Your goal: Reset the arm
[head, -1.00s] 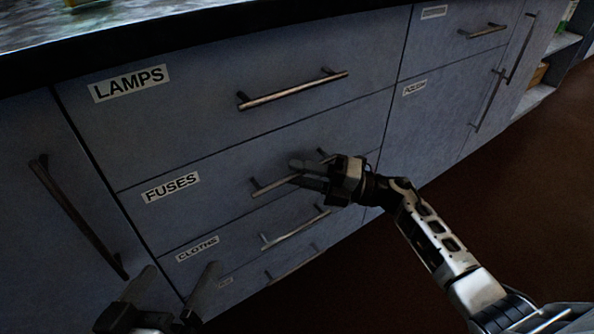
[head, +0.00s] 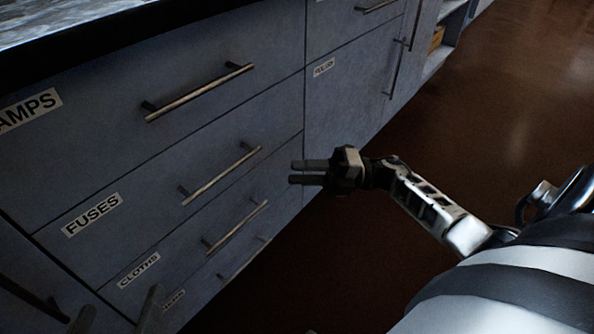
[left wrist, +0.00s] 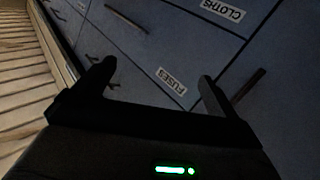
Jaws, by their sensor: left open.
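My right gripper (head: 309,172) is in the middle of the head view, at the end of my white and black right arm. Its two fingers point left with a narrow gap between them and nothing in it. It appears apart from the drawer handles. My left gripper (head: 118,302) shows only by its dark fingers at the lower left edge of the head view. In the left wrist view its fingers (left wrist: 155,76) are spread wide and empty, in front of the drawer fronts. Most of my left arm is out of view.
A grey-blue cabinet has drawers with bar handles: the lamps drawer handle (head: 199,93), the fuses drawer handle (head: 222,176) and the cloths drawer handle (head: 238,228). The drawers look shut. A dark worktop edge (head: 150,32) runs above. Brown floor (head: 500,100) is clear at right.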

